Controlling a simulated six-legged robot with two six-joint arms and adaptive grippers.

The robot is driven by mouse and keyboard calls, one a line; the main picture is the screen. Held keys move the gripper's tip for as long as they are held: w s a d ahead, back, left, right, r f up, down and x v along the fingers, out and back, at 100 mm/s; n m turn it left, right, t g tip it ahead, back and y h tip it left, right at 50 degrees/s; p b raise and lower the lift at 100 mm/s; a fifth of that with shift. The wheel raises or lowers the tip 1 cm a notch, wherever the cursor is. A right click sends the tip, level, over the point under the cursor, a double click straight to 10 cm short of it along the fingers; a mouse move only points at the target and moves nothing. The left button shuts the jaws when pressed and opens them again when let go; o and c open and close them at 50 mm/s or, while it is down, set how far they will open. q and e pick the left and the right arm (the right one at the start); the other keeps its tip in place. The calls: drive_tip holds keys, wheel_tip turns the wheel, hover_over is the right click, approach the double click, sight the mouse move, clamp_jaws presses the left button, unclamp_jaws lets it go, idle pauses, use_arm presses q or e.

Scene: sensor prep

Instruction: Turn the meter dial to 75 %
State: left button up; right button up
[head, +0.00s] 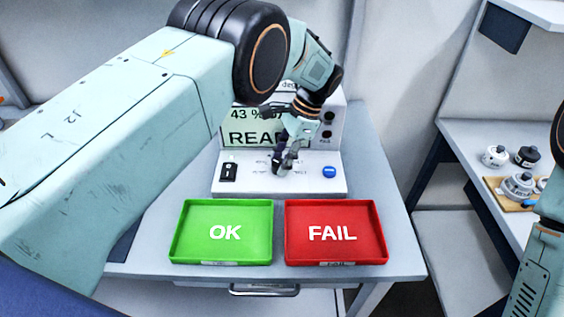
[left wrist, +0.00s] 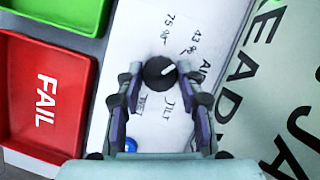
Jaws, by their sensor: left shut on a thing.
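The meter (head: 310,187) stands at the back of the table. Its screen (head: 238,126) shows "43 %" and part of "READ", with my left arm covering the rest. The black dial (left wrist: 157,73) shows in the left wrist view, with a white pointer mark aimed to the upper right. Handwritten-looking "43 %" and "75 %" labels are on the white panel beyond it. My left gripper (left wrist: 160,80) is shut on the dial, one finger on each side. In the head view, the left gripper (head: 285,163) points down at the panel and hides the dial. My right gripper is out of view.
A black switch (head: 228,173) and a blue button (head: 329,172) flank the dial on the panel. An empty green OK tray (head: 222,258) and an empty red FAIL tray (head: 336,256) lie in front. A side bench (head: 470,135) at right holds several sensor parts.

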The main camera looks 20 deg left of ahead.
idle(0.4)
use_arm(q)
drive_tip(key=o, duration=1.2)
drive_tip(key=v, duration=1.2)
drive_tip(key=shift+a+r, duration=0.1)
drive_tip(key=shift+a, duration=0.05)
